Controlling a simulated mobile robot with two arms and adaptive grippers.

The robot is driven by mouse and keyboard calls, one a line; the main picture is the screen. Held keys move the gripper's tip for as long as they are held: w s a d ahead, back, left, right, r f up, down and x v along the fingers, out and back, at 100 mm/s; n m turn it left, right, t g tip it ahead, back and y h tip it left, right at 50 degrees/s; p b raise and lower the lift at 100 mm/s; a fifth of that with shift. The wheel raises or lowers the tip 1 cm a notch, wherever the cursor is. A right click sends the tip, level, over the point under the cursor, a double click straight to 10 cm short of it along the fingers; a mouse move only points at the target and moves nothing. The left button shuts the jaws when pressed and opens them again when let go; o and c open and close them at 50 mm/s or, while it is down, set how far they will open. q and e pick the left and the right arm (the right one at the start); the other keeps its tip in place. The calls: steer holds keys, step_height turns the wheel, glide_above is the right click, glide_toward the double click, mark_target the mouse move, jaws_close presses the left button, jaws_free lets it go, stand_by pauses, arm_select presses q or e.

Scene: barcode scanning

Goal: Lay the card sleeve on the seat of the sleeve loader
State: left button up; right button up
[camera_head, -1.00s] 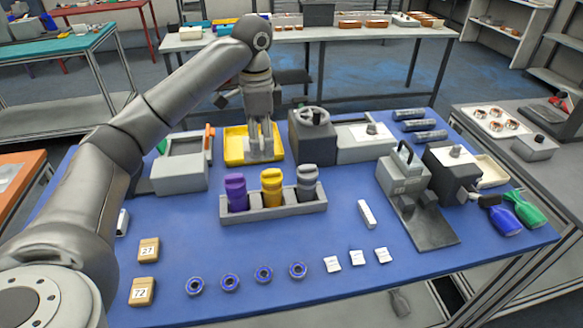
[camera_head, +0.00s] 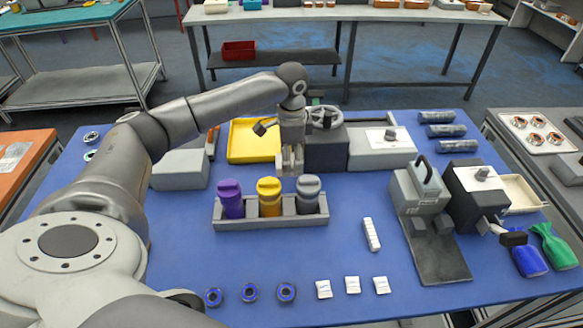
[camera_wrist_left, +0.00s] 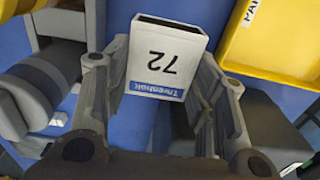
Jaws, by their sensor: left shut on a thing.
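My left gripper (camera_head: 290,172) is shut on a white, flat, open-ended sleeve (camera_wrist_left: 165,60). I take it to be the card sleeve; it has "72" and a blue label strip, upside down in the left wrist view. The sleeve is hard to make out in the head view. The gripper points down behind the bottle rack, in front of the dark box with a handwheel (camera_head: 325,153). A grey press-like machine (camera_head: 417,190) with a dark plate stands to the right. I cannot tell which machine is the sleeve loader. My right gripper is not in view.
A yellow tray (camera_head: 235,157) lies left of the gripper. A grey rack (camera_head: 290,217) holds purple, yellow and grey bottles just in front. A grey box (camera_head: 180,172) stands at left. Blue rings and white packets line the front; blue mat (camera_head: 330,262) is bare between.

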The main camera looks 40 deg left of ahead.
arm_select(q)
steer(key=shift+f, duration=0.7)
step_height(320, 180, down, 2)
steer(key=shift+s+f+p, duration=0.1)
steer(key=shift+f+p, duration=0.1)
steer(key=shift+p, duration=0.15)
steer(key=shift+f, duration=0.6)
steer(key=o, duration=0.8)
steer(key=shift+f, duration=0.1)
steer(key=shift+c, duration=0.2)
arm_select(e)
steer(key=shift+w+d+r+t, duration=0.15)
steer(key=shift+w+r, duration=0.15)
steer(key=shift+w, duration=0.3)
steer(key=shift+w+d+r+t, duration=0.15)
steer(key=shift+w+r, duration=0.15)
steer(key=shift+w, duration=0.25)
